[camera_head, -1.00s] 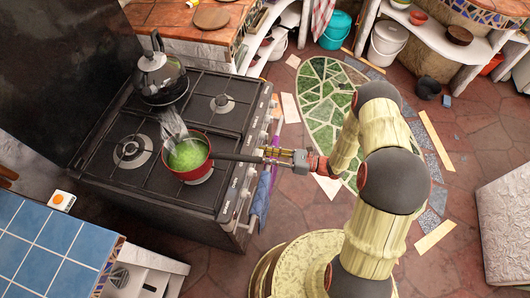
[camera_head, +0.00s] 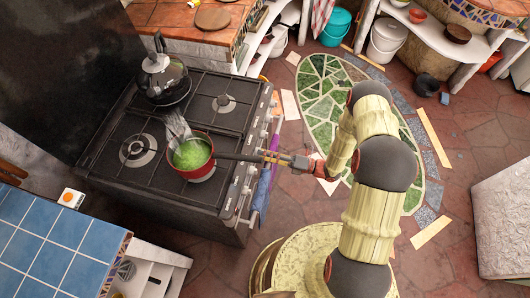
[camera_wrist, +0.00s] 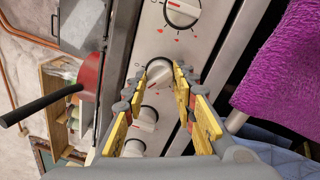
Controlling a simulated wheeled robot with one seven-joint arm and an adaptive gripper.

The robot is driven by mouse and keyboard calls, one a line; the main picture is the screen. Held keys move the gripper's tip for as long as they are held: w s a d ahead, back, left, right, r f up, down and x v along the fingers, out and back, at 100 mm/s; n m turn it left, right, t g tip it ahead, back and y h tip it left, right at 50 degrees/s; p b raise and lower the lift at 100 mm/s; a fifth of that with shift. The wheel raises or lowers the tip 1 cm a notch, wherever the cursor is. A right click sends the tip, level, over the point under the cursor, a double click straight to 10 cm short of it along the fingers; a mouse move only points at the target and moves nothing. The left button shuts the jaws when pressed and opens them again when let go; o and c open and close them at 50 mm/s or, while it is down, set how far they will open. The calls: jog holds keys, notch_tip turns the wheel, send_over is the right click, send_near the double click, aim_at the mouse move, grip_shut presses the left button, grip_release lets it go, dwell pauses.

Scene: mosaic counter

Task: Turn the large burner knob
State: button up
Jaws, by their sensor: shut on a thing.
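The stove's front panel carries a column of white round knobs. In the wrist view, one knob (camera_wrist: 159,72) sits between the fingertips of my gripper (camera_wrist: 160,80), and the yellow-padded fingers are shut on its sides. Its face shows partly and has a red mark nearby. Another knob (camera_wrist: 183,11) is above it, and two more show lower down, partly behind the fingers. In the head view my gripper (camera_head: 263,156) reaches the stove's front edge; the held knob is too small to make out there. I cannot tell which burner it serves.
A red pan (camera_head: 190,172) with green contents stands on the stove (camera_head: 135,185), its long handle sticking out over the front just by my gripper. A black kettle (camera_head: 163,80) is at the back. A purple towel (camera_wrist: 283,62) hangs beside the knobs.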

jog(key=m+p, duration=0.2)
jog(key=m, duration=0.9)
jog(key=shift+t+p, duration=0.3)
jog(key=shift+t, duration=0.1)
jog(key=shift+m+h, duration=0.3)
jog(key=o, duration=1.1)
jog(key=shift+r, duration=0.1)
jog(key=v, duration=1.2)
